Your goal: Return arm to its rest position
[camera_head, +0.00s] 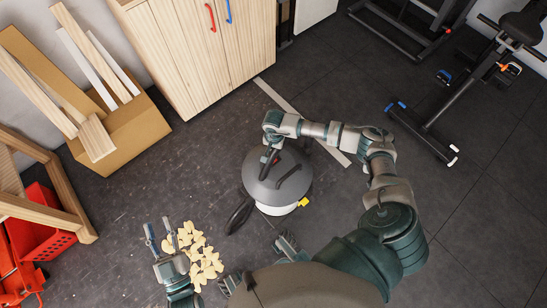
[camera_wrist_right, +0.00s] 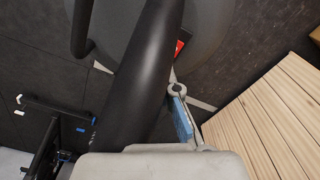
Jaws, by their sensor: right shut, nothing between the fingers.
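My right arm (camera_head: 345,140) reaches in from the right, bent at the elbow. Its gripper (camera_head: 266,165) is over the grey lid of a round vacuum cleaner (camera_head: 292,185) on the floor; whether it touches the lid cannot be told. The right gripper is shut with nothing held. In the right wrist view a blue-padded finger (camera_wrist_right: 181,118) shows beside a thick dark curved part, with the grey lid (camera_wrist_right: 215,25) behind. My left gripper (camera_head: 158,227) is at the lower left, its two fingers apart and empty, beside a scatter of pale yellow pieces (camera_head: 205,258).
A wooden cabinet (camera_head: 205,60) with red and blue handles stands at the back. A cardboard box (camera_head: 130,135) with planks and a red crate (camera_head: 45,225) are at the left. Exercise equipment (camera_head: 440,130) stands at the right. Dark floor is clear around the vacuum's right side.

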